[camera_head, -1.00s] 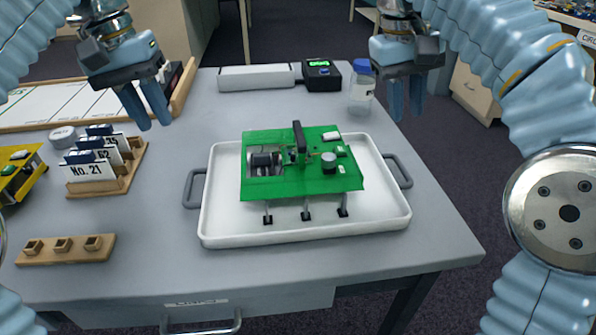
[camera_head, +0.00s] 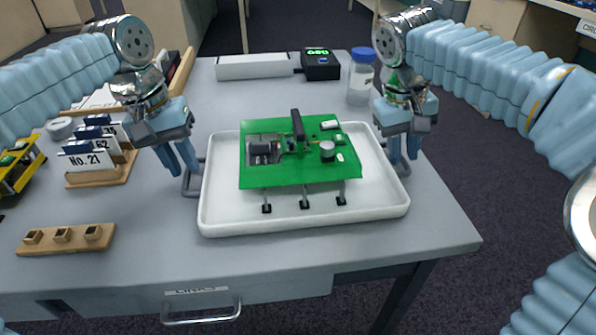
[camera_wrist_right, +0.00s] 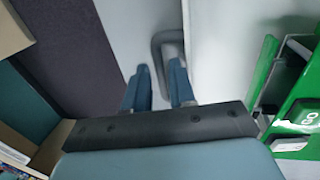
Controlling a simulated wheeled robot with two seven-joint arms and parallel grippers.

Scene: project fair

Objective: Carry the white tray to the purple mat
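The white tray (camera_head: 235,222) lies flat on the grey table, with a grey handle at each short side. A green board on legs with parts on it (camera_head: 285,175) stands in the tray. My left gripper (camera_head: 180,170) is open, fingers pointing down at the tray's left handle (camera_head: 189,184). My right gripper (camera_head: 404,162) is open at the right handle, which it partly hides. In the right wrist view the right handle (camera_wrist_right: 158,45) shows between and just beyond the parted fingers (camera_wrist_right: 159,82). I see no purple mat in these frames.
A lidded bottle (camera_head: 361,80) stands close behind my right gripper. A number-card stand (camera_head: 100,170) and a wooden holder (camera_head: 66,238) are to the left. A white bar with a dark display box (camera_head: 320,65) lies at the back. The table's front strip is clear.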

